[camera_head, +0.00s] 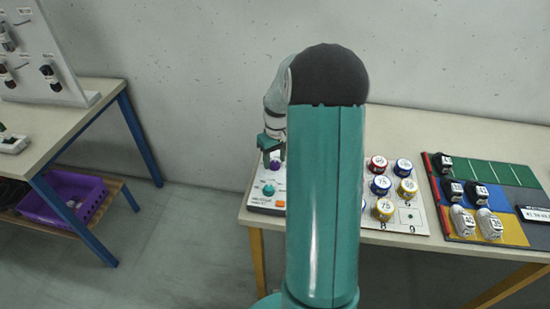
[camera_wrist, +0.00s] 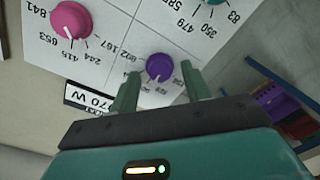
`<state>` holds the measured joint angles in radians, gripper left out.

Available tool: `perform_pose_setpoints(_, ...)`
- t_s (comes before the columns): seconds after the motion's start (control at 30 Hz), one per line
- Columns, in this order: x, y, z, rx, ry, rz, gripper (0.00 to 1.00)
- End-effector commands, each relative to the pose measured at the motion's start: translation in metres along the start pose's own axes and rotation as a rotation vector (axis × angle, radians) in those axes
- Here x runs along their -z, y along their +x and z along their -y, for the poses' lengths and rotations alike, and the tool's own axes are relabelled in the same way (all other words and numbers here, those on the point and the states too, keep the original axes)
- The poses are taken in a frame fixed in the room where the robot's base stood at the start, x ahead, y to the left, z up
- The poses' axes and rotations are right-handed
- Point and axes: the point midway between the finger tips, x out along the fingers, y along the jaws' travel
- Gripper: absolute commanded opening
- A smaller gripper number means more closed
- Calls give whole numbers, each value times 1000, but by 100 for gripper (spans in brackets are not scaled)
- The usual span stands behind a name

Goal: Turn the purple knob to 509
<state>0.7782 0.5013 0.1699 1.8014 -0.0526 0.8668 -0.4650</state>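The purple knob (camera_wrist: 159,66) is on a white panel (camera_wrist: 115,45) with printed numbers around it. In the wrist view its white pointer mark faces down toward my gripper's palm; the numbers nearest it are too small to read surely. My gripper (camera_wrist: 158,78) is open, with one green finger on each side of the knob and gaps visible between. In the head view the purple knob (camera_head: 275,165) shows just below my gripper (camera_head: 271,154). A pink knob (camera_wrist: 71,20) and part of a teal knob (camera_wrist: 216,2) are on the same panel.
A label ending in "70 W" (camera_wrist: 88,97) sits by the panel edge. Another table with a purple crate (camera_head: 62,199) stands left.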

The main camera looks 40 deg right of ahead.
Motion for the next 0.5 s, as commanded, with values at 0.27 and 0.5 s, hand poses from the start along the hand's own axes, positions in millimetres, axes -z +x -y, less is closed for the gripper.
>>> perform_pose_setpoints(0.27,0,-6,0,-1,0,-1,48)
perform_pose_setpoints(0.5,1,-47,0,-3,-1,-3,48)
